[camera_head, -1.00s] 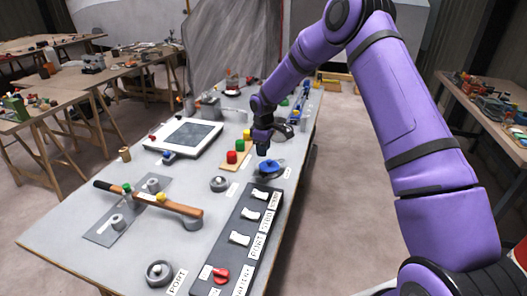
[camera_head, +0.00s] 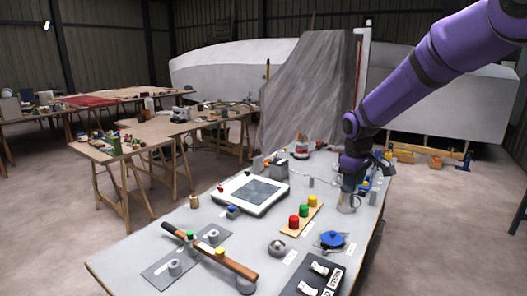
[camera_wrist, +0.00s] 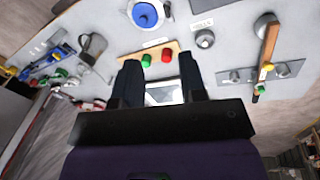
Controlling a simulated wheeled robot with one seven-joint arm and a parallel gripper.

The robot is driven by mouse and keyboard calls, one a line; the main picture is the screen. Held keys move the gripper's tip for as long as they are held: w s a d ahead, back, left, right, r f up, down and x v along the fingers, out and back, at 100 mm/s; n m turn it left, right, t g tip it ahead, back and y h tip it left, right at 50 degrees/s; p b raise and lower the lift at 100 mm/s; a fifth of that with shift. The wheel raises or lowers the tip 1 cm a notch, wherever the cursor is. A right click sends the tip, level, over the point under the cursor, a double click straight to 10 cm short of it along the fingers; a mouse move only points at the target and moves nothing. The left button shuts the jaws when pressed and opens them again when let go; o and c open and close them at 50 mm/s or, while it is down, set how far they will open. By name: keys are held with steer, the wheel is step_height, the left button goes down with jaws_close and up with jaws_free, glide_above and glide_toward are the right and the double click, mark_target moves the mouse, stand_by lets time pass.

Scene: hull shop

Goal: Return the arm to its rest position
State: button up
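My purple arm (camera_head: 440,68) comes in from the upper right in the head view, bent down at the elbow. My gripper (camera_head: 348,188) hangs over the right side of the grey bench (camera_head: 130,262), pointing down. In the wrist view my gripper (camera_wrist: 160,62) shows two dark fingers spread apart with nothing held between them. The white-framed panel (camera_wrist: 164,92) shows through the gap, farther off. The blue knob (camera_head: 333,239) and the board with red, green and yellow buttons (camera_head: 291,232) are in front of the gripper, clear of it.
A wooden-handled bar (camera_head: 236,266) and a switch panel (camera_head: 322,276) are at the bench's near side. A grey mug-like object (camera_wrist: 92,46) shows near the gripper in the wrist view. Wooden tables (camera_head: 155,130) stand at the left. Floor (camera_head: 440,235) is open at right.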

steer(key=s+d+r+m+t, duration=0.1)
steer(key=s+r+m, duration=0.1)
steer(key=s+r, duration=0.6)
steer(key=s+d+r+m+t, duration=0.1)
steer(key=s+d+r+m, duration=0.1)
steer(key=s+r, duration=0.65)
steer(key=s+d+f+m+t+y, duration=0.1)
steer(key=s+m, duration=0.3)
steer(key=s, duration=1.7)
steer(key=shift+f+t, duration=0.3)
steer(key=shift+f, duration=0.1)
